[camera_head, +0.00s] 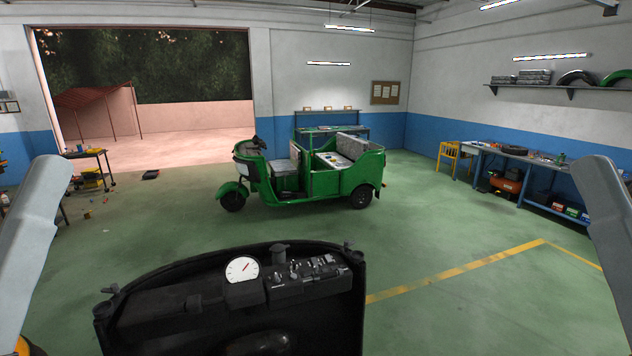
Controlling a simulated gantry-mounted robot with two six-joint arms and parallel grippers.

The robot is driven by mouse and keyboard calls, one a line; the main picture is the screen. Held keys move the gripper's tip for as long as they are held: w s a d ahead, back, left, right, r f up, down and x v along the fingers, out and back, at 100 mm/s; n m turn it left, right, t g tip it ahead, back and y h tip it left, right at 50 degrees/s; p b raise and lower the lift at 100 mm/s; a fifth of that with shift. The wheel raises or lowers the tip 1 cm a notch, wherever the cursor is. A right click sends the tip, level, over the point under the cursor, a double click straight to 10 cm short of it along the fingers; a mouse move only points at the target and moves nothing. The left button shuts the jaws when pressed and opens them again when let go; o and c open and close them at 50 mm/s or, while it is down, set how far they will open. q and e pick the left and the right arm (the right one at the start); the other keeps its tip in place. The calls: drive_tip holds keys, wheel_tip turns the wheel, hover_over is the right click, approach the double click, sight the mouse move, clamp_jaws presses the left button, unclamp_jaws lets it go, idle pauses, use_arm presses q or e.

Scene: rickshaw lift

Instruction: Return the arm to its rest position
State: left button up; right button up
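My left arm comes in at the left edge and my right arm at the right edge of the head view, both as pale grey links. Neither gripper shows; both are outside the picture. A green rickshaw (325,178) stands upright on its wheels on the floor in the middle of the room, well beyond my arms. Its front wheel is to the left and its open rear seating to the right.
A dark console (170,310) with a white gauge (242,269) fills the lower middle. A blue workbench (518,157) and a yellow chair (448,156) stand at the right. A small table (90,153) stands at the left. The green floor (440,230) around the rickshaw is mostly clear.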

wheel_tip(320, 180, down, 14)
drive_tip(key=b, duration=1.4)
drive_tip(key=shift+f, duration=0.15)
